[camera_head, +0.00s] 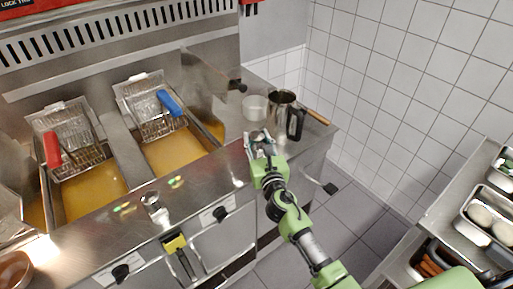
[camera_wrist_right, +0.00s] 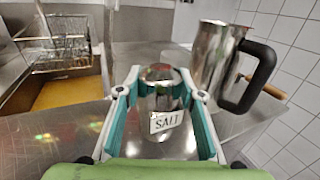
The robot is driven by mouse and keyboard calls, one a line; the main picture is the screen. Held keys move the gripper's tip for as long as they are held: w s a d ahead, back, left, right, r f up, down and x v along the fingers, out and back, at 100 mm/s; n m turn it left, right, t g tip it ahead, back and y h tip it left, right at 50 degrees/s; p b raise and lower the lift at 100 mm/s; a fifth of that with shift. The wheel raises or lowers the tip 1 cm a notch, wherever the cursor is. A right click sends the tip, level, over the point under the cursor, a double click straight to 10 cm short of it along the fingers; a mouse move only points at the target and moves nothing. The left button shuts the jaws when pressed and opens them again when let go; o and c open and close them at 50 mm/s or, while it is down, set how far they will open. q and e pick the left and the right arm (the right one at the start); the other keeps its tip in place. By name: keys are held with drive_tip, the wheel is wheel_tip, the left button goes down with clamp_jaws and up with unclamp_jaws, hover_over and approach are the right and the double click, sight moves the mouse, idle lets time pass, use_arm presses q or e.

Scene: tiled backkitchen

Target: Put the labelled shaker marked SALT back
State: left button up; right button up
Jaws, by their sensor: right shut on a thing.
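The shaker marked SALT (camera_wrist_right: 163,107) is a silver metal shaker with a domed top and a white label facing the right wrist camera. It stands upright between the fingers of my right gripper (camera_wrist_right: 160,92), which is shut on it. In the head view my right gripper (camera_head: 258,140) is over the right part of the steel counter, just left of a steel jug (camera_head: 282,108). The shaker is mostly hidden by the gripper there. Another small metal shaker-like item (camera_head: 153,205) stands near the counter's front edge, its label not readable. My left gripper is not in view.
A pale pot (camera_head: 255,107) stands behind the gripper, and a wooden handle (camera_head: 316,117) sticks out right of the jug. Fryer baskets with a blue handle (camera_head: 169,102) and a red handle (camera_head: 52,149) hang over oil at left. A shelf with trays (camera_head: 477,229) is at right.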

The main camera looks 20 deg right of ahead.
wheel_tip(320, 180, down, 2)
drive_tip(key=shift+a+f+b, duration=0.15)
drive_tip(key=shift+f+b, duration=0.05)
drive_tip(key=shift+b, duration=0.2)
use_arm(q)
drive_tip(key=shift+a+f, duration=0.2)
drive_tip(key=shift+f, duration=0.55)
use_arm(e)
drive_tip(key=shift+f, duration=0.1)
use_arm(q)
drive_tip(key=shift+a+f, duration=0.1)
use_arm(e)
drive_tip(key=o, duration=1.2)
drive_tip(key=shift+s, duration=0.25)
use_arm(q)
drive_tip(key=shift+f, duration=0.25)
use_arm(e)
drive_tip(key=s, duration=1.1)
drive_tip(key=shift+s+a, duration=0.35)
